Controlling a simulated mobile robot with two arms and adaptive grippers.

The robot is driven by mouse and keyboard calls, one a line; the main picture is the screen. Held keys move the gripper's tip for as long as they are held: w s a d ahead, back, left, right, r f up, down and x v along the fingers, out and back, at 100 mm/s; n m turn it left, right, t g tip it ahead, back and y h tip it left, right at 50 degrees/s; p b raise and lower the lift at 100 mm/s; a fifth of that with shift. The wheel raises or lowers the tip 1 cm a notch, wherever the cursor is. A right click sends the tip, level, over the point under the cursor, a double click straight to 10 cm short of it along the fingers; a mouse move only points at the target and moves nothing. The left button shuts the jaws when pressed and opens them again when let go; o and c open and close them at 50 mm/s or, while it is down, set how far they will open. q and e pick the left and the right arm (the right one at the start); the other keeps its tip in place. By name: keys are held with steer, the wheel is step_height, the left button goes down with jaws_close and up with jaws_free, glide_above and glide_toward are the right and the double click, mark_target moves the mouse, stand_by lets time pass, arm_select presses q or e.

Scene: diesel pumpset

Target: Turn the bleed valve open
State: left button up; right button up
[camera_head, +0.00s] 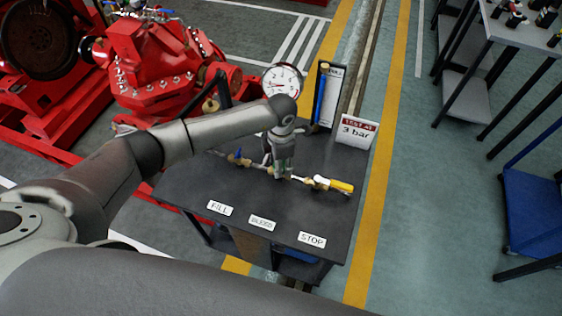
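A dark bench (190,190) carries a small pipe run with valves on its top. Its front has labels reading FILL (220,208), BLEED (262,223) and STOP (312,240). My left gripper (281,172) points down onto the middle of the pipe run, behind the BLEED label, and largely hides what is under it. Whether its fingers are open or closed on the bleed valve cannot be made out. A valve with a blue handle (238,159) is left of the gripper, and one with a yellow handle (340,186) is right of it. My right gripper is out of view.
A round pressure gauge (282,81) stands behind my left arm. A blue tube on a panel (323,95) and a "3 bar" sign (356,131) stand at the bench's back right. Red pump machinery (150,65) is behind left.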

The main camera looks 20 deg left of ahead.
arm_select(q)
steer(key=shift+n, duration=0.3)
steer(key=shift+f+n+b, duration=0.1)
steer(key=shift+n+b, duration=0.25)
steer(key=shift+n, duration=0.15)
steer(key=n+b, duration=0.1)
steer(key=n, duration=0.2)
steer(key=shift+w+a, duration=0.1)
steer(key=n+b, duration=0.1)
steer(key=n, duration=0.5)
steer(key=shift+n+b, duration=0.3)
steer(key=shift+n, duration=0.1)
steer(key=n, duration=0.5)
steer(key=shift+a, duration=0.1)
steer(key=n, duration=0.6)
steer(key=shift+a, duration=0.1)
steer(key=o, duration=1)
